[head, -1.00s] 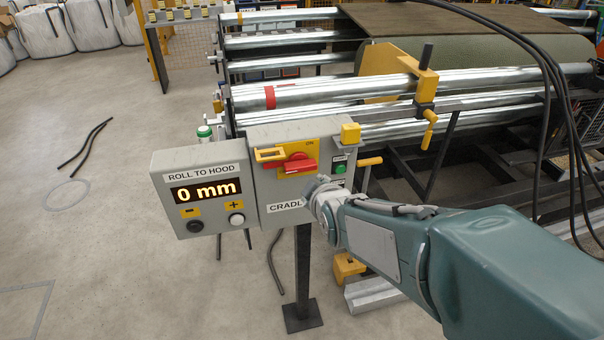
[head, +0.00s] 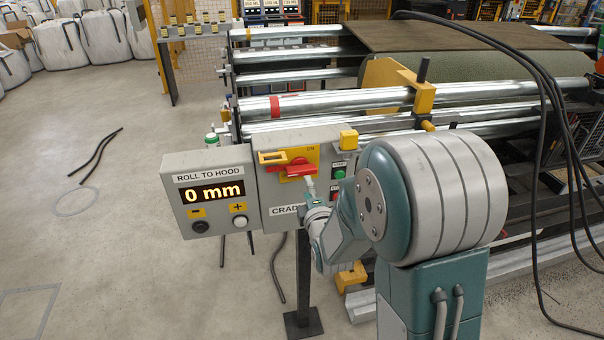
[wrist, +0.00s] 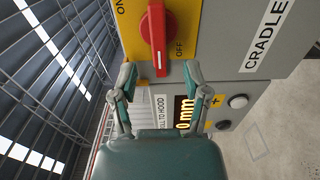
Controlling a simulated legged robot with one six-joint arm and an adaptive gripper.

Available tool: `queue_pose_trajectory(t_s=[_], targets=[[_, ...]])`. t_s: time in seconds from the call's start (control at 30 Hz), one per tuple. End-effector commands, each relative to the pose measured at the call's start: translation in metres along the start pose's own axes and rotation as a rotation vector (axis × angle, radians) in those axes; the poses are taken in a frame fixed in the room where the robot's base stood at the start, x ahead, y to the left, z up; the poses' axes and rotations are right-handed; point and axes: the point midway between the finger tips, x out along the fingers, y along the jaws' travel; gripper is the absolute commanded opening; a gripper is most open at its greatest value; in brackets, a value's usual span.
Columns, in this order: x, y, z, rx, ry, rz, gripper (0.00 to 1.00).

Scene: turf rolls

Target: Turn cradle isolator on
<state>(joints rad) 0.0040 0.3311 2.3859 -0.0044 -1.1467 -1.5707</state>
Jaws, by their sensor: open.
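The cradle isolator is a red rotary handle (head: 292,167) on a yellow plate (head: 312,154), on the front of a grey box labelled CRADLE. The handle (wrist: 157,38) lies roughly level in the head view. ON is printed at the plate's upper right; OFF shows beside the handle in the wrist view. My gripper (wrist: 147,76) is open and empty, its two fingertips near one end of the handle; I cannot tell whether they touch it. In the head view my gripper (head: 309,188) is small, just below the handle and partly hidden by my arm.
A ROLL TO HOOD display (head: 212,192) reading 0 mm, with two buttons, adjoins the box's left side. A green button (head: 340,173) sits right of the handle. Metal rollers (head: 300,105) and a turf roll (head: 450,62) stand behind. Black cables (head: 560,130) hang at right. Floor at left is mostly open.

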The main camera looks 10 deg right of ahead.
Motion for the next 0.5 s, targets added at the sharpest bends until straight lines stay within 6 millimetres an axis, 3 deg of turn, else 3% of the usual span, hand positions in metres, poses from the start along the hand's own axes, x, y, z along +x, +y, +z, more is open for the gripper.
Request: queue_pose_trajectory(t_s=[0.3,0.5], targets=[[0.055,0.000,0.000,0.001,0.000,0.000,0.60],[0.069,0.001,0.000,0.002,0.000,0.000,0.60]])
